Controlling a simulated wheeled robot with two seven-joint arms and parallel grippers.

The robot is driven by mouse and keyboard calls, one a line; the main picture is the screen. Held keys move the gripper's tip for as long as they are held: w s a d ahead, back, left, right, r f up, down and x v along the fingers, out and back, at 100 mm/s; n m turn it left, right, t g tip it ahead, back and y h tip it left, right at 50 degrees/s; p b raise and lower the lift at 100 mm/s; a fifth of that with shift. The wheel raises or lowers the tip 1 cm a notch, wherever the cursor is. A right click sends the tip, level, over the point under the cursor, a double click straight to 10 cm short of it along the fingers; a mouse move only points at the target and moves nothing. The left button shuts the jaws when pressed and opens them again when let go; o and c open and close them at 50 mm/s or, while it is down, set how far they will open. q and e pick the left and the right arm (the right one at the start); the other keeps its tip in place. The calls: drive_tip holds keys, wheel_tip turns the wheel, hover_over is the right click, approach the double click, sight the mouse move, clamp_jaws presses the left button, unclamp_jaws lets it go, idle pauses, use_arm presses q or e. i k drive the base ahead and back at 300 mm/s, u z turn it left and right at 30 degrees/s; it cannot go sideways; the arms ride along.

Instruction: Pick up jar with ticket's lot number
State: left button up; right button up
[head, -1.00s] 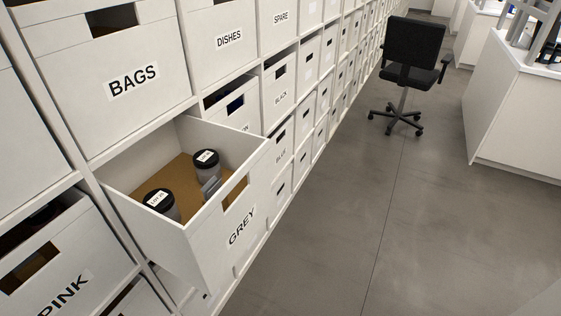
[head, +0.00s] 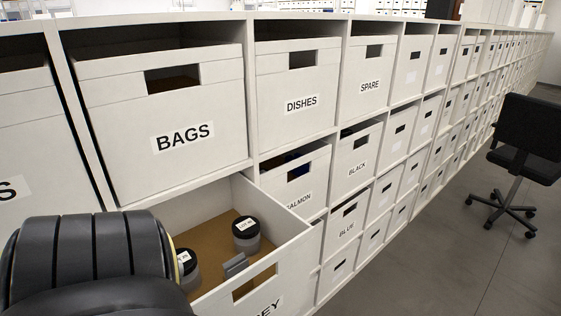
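The grey drawer (head: 292,250) is pulled open from the shelf wall, and its label is partly cut off by the bottom edge. Inside it stand two jars with black lids and white lid labels. One jar (head: 246,236) is toward the back right. The other jar (head: 186,266) is at the left, partly hidden by my dark arm. The lid lettering is too small to read surely. A small grey block-like piece (head: 235,265) is beside the jars. No ticket shows that I can make out. Neither gripper shows.
Boxes labelled BAGS (head: 165,120), DISHES (head: 300,92), SPARE (head: 368,80) and SALMON (head: 300,180) fill the shelving above and beside the drawer. A black swivel chair (head: 528,140) stands at the right. The grey floor (head: 430,270) between is clear.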

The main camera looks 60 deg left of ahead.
sight(247, 229)
drive_tip(key=i, duration=1.95)
drive_tip(key=u, duration=3.25)
